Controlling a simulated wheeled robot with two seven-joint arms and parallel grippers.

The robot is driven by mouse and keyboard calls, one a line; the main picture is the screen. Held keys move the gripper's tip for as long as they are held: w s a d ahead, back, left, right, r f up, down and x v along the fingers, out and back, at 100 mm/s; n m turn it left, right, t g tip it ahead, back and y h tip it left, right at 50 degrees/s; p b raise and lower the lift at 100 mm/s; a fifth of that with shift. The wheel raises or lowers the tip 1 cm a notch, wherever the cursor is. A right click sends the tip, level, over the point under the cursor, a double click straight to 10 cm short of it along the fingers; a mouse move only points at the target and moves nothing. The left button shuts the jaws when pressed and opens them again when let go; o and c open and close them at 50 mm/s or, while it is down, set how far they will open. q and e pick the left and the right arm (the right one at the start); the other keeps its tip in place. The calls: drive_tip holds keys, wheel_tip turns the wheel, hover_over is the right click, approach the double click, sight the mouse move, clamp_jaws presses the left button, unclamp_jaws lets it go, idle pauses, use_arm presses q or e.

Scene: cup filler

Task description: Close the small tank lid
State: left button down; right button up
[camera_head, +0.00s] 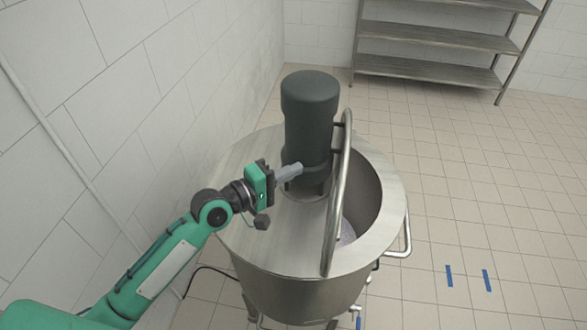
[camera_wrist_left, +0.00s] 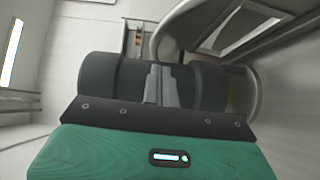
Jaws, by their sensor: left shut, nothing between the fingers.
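The small steel tank (camera_head: 300,290) stands in the middle of the head view, with a dark motor (camera_head: 310,105) upright on its top. The tank lid (camera_head: 337,205) stands raised, seen nearly edge-on as a narrow curved steel band right of the motor. The tank opening (camera_head: 366,185) shows open to the right of the lid. My left gripper (camera_head: 299,170) is shut and empty, on the left side of the motor, above the fixed tank top. In the left wrist view its closed fingers (camera_wrist_left: 160,84) lie in front of the dark motor (camera_wrist_left: 100,75); contact cannot be told.
A white tiled wall (camera_head: 130,110) runs close along the left side. A steel handle (camera_head: 405,235) sticks out at the tank's right. A metal shelf (camera_head: 430,68) stands at the back. The tiled floor (camera_head: 500,210) to the right is clear, with blue tape marks.

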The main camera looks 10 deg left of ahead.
sight(346, 157)
use_arm(q)
drive_tip(key=w+d+p, duration=0.1)
drive_tip(key=d, duration=0.2)
drive_tip(key=w+d+p, duration=0.2)
drive_tip(key=d, duration=0.1)
drive_tip(key=w+d+p, duration=0.1)
drive_tip(key=w+d, duration=0.1)
drive_tip(key=d, duration=0.1)
drive_tip(key=shift+f, duration=0.35)
